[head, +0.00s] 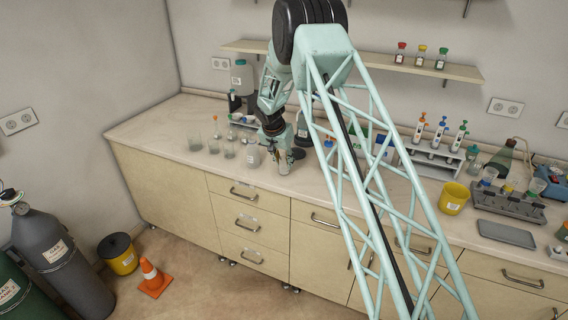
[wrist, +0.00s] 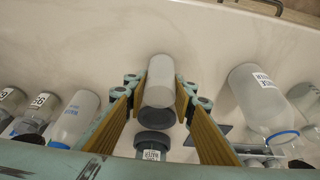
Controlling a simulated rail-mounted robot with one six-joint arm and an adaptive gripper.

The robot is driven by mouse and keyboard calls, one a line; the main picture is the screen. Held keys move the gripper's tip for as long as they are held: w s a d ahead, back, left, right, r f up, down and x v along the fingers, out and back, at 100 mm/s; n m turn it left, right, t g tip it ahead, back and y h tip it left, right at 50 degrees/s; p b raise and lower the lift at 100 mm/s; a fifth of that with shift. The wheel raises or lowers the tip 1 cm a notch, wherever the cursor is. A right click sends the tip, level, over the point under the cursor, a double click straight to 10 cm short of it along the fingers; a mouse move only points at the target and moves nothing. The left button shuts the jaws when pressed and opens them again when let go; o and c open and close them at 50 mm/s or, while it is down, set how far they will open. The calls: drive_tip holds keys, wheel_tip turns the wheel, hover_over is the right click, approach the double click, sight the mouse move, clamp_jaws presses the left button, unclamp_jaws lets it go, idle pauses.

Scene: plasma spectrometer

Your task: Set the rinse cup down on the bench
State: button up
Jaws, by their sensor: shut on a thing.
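The rinse cup (wrist: 160,88), a pale grey cylinder, is between the two yellowish fingers of my gripper (wrist: 161,98) in the wrist view. My gripper is shut on it. In the head view my gripper (head: 284,153) points down over the left part of the bench (head: 340,178), and the cup (head: 284,168) shows as a small pale shape below the fingers, near the bench's front edge. The cup looks roughly upright. I cannot tell whether its base touches the bench or is a little above it.
Several clear beakers (head: 229,150) and a whitish bottle (head: 252,157) stand left of my gripper. A dark round object (head: 297,153) is close behind it.

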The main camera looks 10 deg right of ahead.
drive_tip(key=shift+f+b, duration=0.3)
drive_tip(key=shift+f, duration=0.05)
drive_tip(key=o, duration=0.8)
drive_tip(key=shift+r+p, duration=0.2)
drive_tip(key=shift+p, duration=0.1)
drive_tip(key=shift+r, duration=0.2)
drive_tip(key=v, duration=1.1)
drive_tip(key=shift+r, duration=0.3)
drive_tip(key=shift+s+a, duration=0.1)
drive_tip(key=shift+a, duration=0.05)
idle(0.3)
